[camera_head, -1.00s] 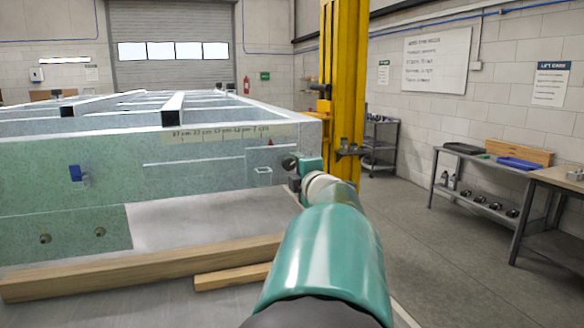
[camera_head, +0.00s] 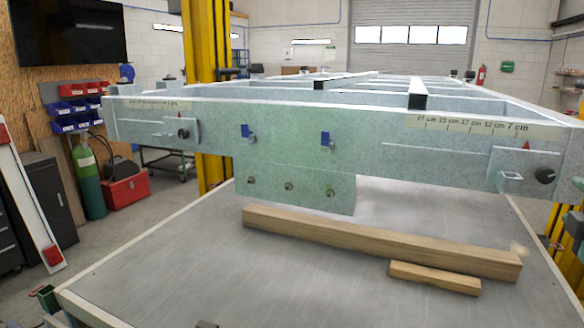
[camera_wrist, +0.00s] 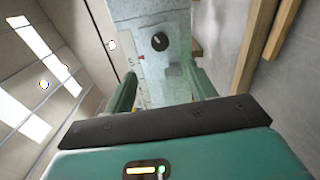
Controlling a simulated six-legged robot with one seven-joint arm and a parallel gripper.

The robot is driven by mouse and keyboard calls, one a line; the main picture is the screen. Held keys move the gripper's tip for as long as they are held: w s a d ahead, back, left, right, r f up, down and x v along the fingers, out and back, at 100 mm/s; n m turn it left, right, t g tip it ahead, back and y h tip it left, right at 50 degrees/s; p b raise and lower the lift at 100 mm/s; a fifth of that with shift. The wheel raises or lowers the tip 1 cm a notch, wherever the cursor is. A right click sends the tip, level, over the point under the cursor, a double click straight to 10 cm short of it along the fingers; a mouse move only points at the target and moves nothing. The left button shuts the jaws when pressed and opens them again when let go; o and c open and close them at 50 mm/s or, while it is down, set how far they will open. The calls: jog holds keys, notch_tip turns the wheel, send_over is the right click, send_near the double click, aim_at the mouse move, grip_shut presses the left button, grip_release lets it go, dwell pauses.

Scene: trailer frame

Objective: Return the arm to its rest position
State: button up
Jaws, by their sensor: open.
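My gripper (camera_wrist: 160,90) shows in the wrist view with its two green fingers apart and nothing between them. Beyond the fingers is the pale green end of the trailer frame (camera_wrist: 140,12), with a round black knob (camera_wrist: 159,41) and a scale strip with a red mark. In the head view the trailer frame (camera_head: 290,130) spans the middle, and a black knob (camera_head: 544,175) sits at its right end. Most of my arm is out of the head view; a green and dark part at the right edge may belong to it.
A long wooden beam (camera_head: 370,243) and a shorter block (camera_head: 435,278) lie on the grey deck (camera_head: 200,265) before the frame. Yellow posts (camera_head: 207,80) stand at both sides. A green cylinder (camera_head: 88,180) and red box (camera_head: 126,190) stand left. The deck's left part is clear.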

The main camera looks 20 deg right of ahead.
jog(key=w+a+m+y, duration=0.1)
jog(key=w+a+m, duration=0.2)
jog(key=w+a, duration=0.5)
jog(key=w+a+f+m+g+y, duration=0.1)
jog(key=w+a+f+m+y, duration=0.3)
jog(key=w+a+f, duration=0.55)
jog(key=s+a+f+m+g+y, duration=0.1)
jog(key=a+f, duration=0.3)
jog(key=a, duration=0.6)
jog(key=s+a+f+m+g+y, duration=0.1)
jog(key=s+a+f+g+y, duration=0.2)
jog(key=a, duration=0.7)
jog(key=s+a+f+g+y, duration=0.2)
jog(key=a+f, duration=0.4)
jog(key=a, duration=0.4)
jog(key=shift+s+a+m+y, duration=0.25)
jog(key=shift+s+m+y, duration=0.15)
jog(key=shift+s+y, duration=0.65)
jog(key=c, duration=0.4)
jog(key=shift+s+d, duration=0.1)
jog(key=shift+c, duration=0.2)
